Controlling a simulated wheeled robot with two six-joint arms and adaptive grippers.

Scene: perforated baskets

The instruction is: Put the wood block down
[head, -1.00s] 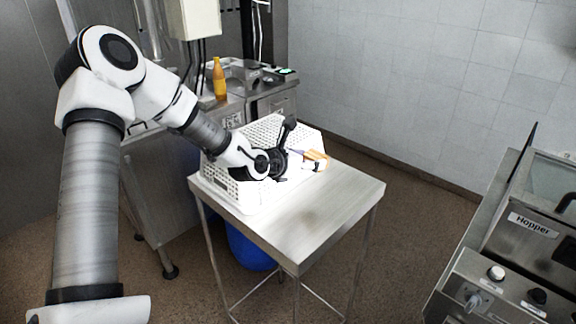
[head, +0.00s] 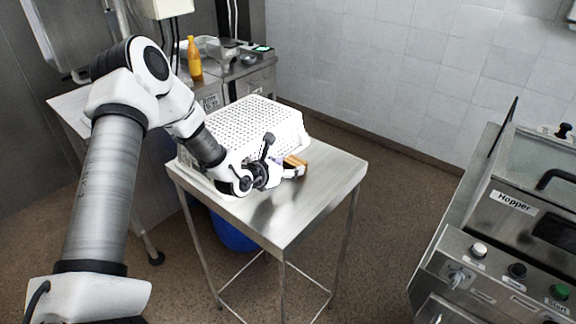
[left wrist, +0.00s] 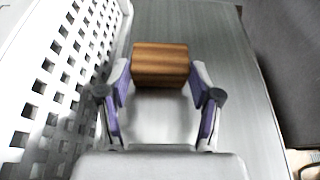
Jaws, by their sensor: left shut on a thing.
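The wood block (head: 296,162) is brown with striped grain and sits in front of the white basket's right end. My left gripper (head: 287,168) is shut on it. In the left wrist view the block (left wrist: 160,62) lies between the purple-lined fingertips of the left gripper (left wrist: 161,74). The block is over the steel table (head: 285,215); I cannot tell whether it touches the top. My right gripper is not in view.
A white perforated basket (head: 250,115) stands at the back of the table, close to the left of my gripper in the left wrist view (left wrist: 60,80). The table's front and right part is bare. An orange bottle (head: 194,60) stands on the counter behind.

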